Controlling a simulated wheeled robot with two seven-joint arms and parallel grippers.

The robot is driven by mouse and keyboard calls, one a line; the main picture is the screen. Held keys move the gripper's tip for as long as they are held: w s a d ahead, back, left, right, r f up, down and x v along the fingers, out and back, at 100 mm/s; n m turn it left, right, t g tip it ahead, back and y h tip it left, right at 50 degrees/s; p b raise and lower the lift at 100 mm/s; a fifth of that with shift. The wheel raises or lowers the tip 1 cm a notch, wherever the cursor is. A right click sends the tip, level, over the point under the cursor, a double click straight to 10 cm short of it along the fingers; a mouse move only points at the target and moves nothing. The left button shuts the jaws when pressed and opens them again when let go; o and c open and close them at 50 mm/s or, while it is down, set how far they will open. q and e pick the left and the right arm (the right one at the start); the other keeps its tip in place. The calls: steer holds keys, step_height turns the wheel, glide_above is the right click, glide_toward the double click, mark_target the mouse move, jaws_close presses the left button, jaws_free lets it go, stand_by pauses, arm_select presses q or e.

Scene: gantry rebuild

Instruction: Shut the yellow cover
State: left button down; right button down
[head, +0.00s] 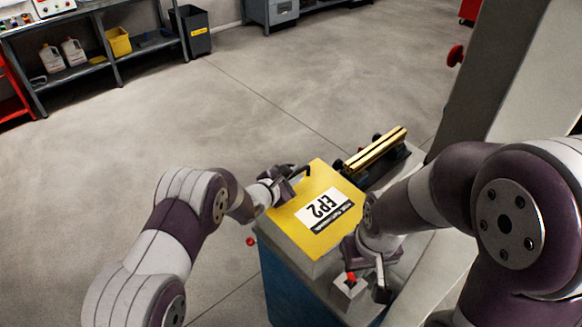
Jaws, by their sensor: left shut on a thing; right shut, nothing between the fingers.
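The yellow cover (305,232) with a white "EP2" label lies over a grey box on a blue cabinet (285,280). It looks about flat, but its exact angle is hard to tell. My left gripper (298,178) is at the cover's far left edge, shut on the cover there. The gripper hides the exact place of contact. My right gripper (382,290) is shut and empty at the near right side of the cover, beside a small grey box with a red button (350,277).
A brass-coloured bar (376,149) on dark mounts lies behind the cover to the right. A grey column (490,75) rises at the right. A shelf with jugs and a yellow bin (118,42) stands far left. The floor between is clear.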

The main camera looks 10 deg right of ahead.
arm_select(q)
steer(key=shift+w+f, duration=0.2)
steer(key=shift+f, duration=0.1)
arm_select(e)
steer(key=shift+w+a, duration=0.1)
arm_select(q)
steer(key=shift+s+a+f, duration=0.1)
steer(key=shift+f, duration=0.05)
steer(key=c, duration=1.2)
jaws_free()
steer(key=shift+o, duration=0.2)
steer(key=shift+w+f, duration=0.25)
arm_select(e)
steer(key=shift+w+f, duration=0.15)
steer(key=shift+w, duration=0.15)
